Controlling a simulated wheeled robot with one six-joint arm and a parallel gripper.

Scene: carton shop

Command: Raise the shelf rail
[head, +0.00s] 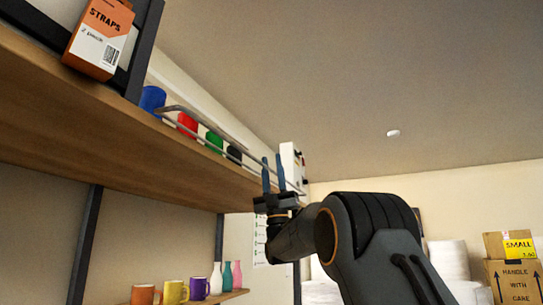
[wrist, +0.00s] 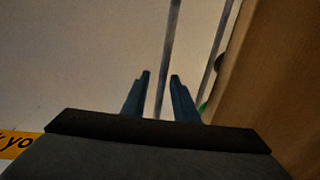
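The shelf rail (head: 215,122) is a thin grey metal rail with two bars along the front edge of the upper wooden shelf (head: 110,110). It also shows in the wrist view (wrist: 173,30) as two bars. My gripper (head: 272,158) points up at the rail's far part, its two blue fingers apart. In the wrist view my gripper (wrist: 160,75) is open, and one bar runs through the gap between the fingertips in the picture. I cannot tell whether that bar lies between the fingers or just beyond them. No grip on it shows.
Blue (head: 152,98), red (head: 187,124) and green (head: 214,140) items and a dark one stand behind the rail. A straps box (head: 98,38) sits at the shelf's near end. Mugs and bottles stand on a lower shelf (head: 235,295). Cartons (head: 515,280) are at right.

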